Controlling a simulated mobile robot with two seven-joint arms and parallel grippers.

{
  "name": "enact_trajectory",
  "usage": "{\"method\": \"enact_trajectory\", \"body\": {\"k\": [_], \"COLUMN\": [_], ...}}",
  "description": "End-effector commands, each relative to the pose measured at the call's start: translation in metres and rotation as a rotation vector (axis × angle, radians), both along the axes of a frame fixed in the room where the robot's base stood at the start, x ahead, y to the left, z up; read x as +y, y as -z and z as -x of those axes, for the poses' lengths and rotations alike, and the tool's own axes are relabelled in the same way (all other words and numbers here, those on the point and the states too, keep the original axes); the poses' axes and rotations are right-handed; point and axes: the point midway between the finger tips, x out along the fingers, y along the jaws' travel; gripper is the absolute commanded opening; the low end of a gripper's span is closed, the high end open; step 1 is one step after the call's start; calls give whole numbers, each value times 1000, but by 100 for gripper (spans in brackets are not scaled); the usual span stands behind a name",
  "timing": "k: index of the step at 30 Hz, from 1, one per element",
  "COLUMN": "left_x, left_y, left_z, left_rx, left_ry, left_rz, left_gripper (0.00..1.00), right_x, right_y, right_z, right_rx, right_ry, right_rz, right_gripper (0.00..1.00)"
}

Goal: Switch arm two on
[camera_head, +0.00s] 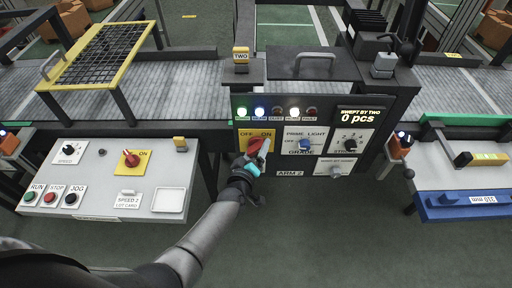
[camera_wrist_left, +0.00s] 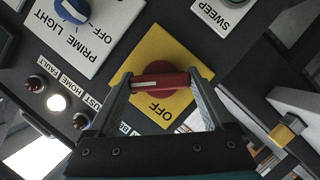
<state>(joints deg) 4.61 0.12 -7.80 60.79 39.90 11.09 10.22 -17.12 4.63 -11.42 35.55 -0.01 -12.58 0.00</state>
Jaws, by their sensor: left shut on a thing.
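The arm two panel (camera_head: 316,124), labelled ARM 2, has a yellow plate (camera_head: 268,133) marked OFF and ON with a red rotary switch (camera_head: 254,146). In the left wrist view, the red switch (camera_wrist_left: 172,72) lies between my two fingers, and a white line marks its handle. The OFF word shows on the yellow plate (camera_wrist_left: 143,58); the ON word is hidden there. My left gripper (camera_wrist_left: 160,82) is shut on the handle of the red switch. In the head view my left gripper (camera_head: 257,155) covers part of the switch and plate. My right gripper is not in view.
Beside the switch are a blue PRIME LIGHT knob (camera_head: 305,145) and a black knob (camera_head: 351,145). Above are indicator lamps (camera_head: 260,112), green, blue and white ones lit, and a display (camera_head: 359,115) reading 0 pcs.

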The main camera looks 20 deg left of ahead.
Motion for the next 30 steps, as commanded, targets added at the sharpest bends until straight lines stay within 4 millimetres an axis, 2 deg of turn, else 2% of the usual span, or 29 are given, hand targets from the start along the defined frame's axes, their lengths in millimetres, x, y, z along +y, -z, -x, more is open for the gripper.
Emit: {"method": "enact_trajectory", "body": {"k": [12,13,16,25,30], "left_x": [0,1,1,0,0], "left_y": [1,1,1,0,-5], "left_z": [0,0,0,2,16], "left_rx": [3,3,3,1,4], "left_ry": [0,0,0,-1,-1], "left_rz": [-10,-9,-8,-7,-5], "left_gripper": [29,88,100,100,100], "right_x": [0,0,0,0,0], "right_y": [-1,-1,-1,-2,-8], "right_z": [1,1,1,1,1], "right_rx": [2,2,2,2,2], "right_ry": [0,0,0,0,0], "right_rz": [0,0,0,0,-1], "right_gripper": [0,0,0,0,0]}}
